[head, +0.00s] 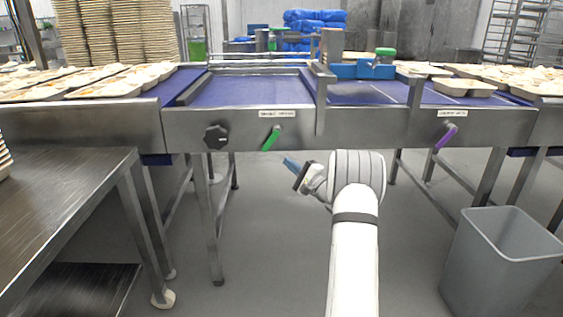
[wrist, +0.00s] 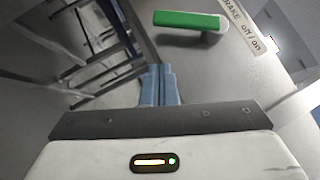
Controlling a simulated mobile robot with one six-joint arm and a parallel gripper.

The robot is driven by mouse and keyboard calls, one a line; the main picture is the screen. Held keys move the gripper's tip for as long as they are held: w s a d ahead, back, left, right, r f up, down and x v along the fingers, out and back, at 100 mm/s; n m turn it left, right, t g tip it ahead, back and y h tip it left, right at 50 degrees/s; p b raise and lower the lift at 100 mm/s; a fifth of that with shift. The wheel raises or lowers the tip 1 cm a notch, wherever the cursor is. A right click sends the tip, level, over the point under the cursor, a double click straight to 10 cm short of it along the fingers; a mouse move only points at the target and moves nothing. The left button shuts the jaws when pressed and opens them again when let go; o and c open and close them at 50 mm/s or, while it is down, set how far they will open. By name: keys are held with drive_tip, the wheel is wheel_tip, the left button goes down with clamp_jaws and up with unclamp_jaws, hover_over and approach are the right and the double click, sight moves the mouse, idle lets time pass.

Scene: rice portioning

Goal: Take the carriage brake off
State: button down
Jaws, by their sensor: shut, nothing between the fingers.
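A green lever (head: 271,138) sits on the steel front panel of the conveyor, tilted with its lower end to the left. A white label (head: 277,114) is above it, too small to read there. In the wrist view the green lever (wrist: 187,20) is ahead of the fingers, and the label (wrist: 240,28) beside it reads partly "RAKE off / on". My gripper (head: 289,162) is shut and empty, its blue fingertips below and right of the lever and apart from it. In the wrist view the closed fingers (wrist: 160,84) point toward the lever.
A black knob (head: 216,137) is left of the green lever, and a purple lever (head: 446,136) with its own label is to the right. A steel table (head: 60,190) stands at left and a grey bin (head: 500,255) at right. Food trays (head: 105,90) line the belt.

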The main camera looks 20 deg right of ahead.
drive_tip(key=p+v, duration=0.1)
drive_tip(key=v, duration=0.7)
drive_tip(key=shift+a+f+p, duration=0.15)
drive_tip(key=shift+f+p, duration=0.15)
drive_tip(key=shift+f, duration=0.05)
drive_tip(key=shift+a+r, duration=0.1)
drive_tip(key=s+a+r+n+g+y+p, duration=0.25)
drive_tip(key=a+r+g+p, duration=0.2)
drive_tip(key=a+r, duration=0.35)
drive_tip(key=s+a+r+n+g+y+p, duration=0.2)
drive_tip(key=a+r+n+g+y+p, duration=0.25)
drive_tip(key=a, duration=0.65)
drive_tip(key=s+a+r+n+g+h+p, duration=0.3)
drive_tip(key=s+a+r+g+p, duration=0.4)
drive_tip(key=s+a+r, duration=0.35)
drive_tip(key=s+a+r+n+g+h+p, duration=0.1)
drive_tip(key=s+a+r+n+h+p, duration=0.15)
drive_tip(key=s+p, duration=0.2)
drive_tip(key=s+a+r+n+g+h+p, duration=0.1)
drive_tip(key=s+a+r+g+p, duration=0.15)
drive_tip(key=s, duration=0.35)
drive_tip(key=s+d+r+n+t+h+p, duration=0.2)
drive_tip(key=s+d+r+n+h+p, duration=0.2)
drive_tip(key=s+r+h+p, duration=0.3)
drive_tip(key=s+d+r+p, duration=0.1)
drive_tip(key=s+r+p, duration=0.1)
drive_tip(key=s, duration=0.1)
drive_tip(key=shift+s+d+h, duration=0.25)
drive_tip(key=shift+s+h, duration=0.1)
